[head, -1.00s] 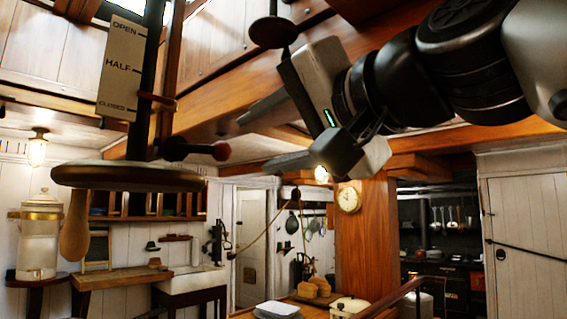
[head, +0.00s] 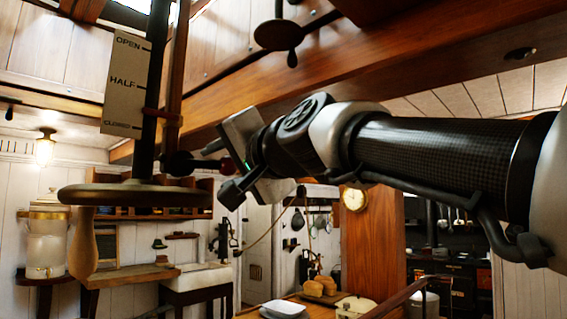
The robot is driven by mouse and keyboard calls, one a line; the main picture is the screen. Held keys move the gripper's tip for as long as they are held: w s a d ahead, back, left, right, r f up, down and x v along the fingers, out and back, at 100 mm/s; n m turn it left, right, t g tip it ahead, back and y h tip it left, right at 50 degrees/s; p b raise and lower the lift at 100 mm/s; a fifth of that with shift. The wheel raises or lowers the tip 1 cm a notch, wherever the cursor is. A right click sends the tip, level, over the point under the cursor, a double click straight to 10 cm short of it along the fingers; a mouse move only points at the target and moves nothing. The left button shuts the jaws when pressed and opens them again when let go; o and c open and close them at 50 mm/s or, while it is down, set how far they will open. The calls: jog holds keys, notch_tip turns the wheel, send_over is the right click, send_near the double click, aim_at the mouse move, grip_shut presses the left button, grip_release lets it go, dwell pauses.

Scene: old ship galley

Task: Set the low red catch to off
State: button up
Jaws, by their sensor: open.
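The low catch is a short black lever (head: 185,164) with a red end, standing out to the right from a dark upright post (head: 152,85), just above a round wooden wheel (head: 135,192). Its red end is mostly hidden by my gripper. My gripper (head: 218,166) is open and points left, with one finger above the lever's line and one below. I cannot tell whether either finger touches it. No off mark shows in view.
A plate (head: 125,85) marked OPEN, HALF and CLOSED hangs beside the post, with a small red pointer (head: 172,118) near CLOSED. A wooden handle (head: 83,240) hangs under the wheel. A thick wooden beam (head: 330,65) runs above my arm.

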jog(key=shift+w+a, duration=0.35)
jog(key=shift+w, duration=0.1)
grip_shut()
